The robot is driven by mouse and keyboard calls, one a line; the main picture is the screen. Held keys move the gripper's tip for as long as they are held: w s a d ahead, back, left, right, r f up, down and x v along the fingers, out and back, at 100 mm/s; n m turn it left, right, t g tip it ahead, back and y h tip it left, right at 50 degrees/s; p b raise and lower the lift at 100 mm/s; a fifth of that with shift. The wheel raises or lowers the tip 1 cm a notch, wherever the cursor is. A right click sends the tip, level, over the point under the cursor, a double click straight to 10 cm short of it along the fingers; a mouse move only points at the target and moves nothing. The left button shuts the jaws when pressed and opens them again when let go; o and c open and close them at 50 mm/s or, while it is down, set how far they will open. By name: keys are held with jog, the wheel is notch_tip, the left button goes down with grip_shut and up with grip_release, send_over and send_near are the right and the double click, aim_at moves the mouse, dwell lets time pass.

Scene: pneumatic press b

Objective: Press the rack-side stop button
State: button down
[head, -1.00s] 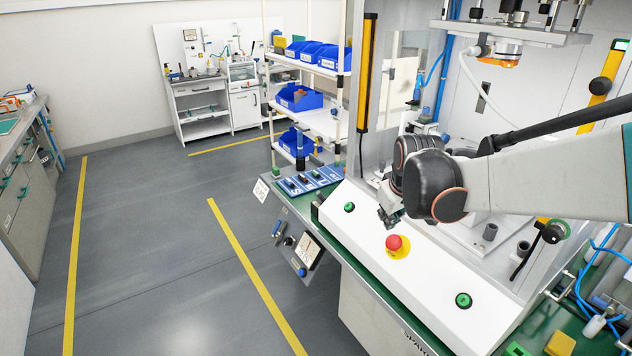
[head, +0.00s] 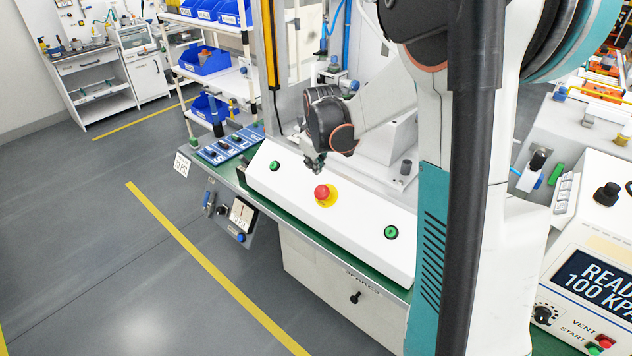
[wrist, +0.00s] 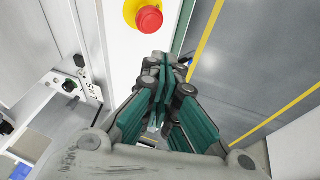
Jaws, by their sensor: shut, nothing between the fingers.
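A red mushroom button (head: 322,192) on a yellow base sits in the middle of the sloped white panel (head: 350,215) of the press. It also shows at the top of the wrist view (wrist: 149,19). A green button (head: 275,166) is on the panel's left end, nearer the shelf rack, and another green button (head: 391,232) is on its right end. My gripper (head: 316,165) is over the panel, just behind and left of the red button in the head view. Its teal-padded fingers (wrist: 165,68) are shut and empty, apart from the red button in the wrist view.
A shelf rack (head: 213,73) with blue bins stands at the left beyond the press. A console (head: 590,270) with a display is at the right. Floor at the left is open.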

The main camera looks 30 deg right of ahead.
jog(key=b, duration=0.4)
send_near(316, 190)
jog(key=a+x, duration=0.1)
jog(key=x, duration=0.4)
jog(key=shift+w+d+f+b, duration=0.25)
jog(key=shift+d+f+b, duration=0.2)
jog(key=shift+d, duration=0.15)
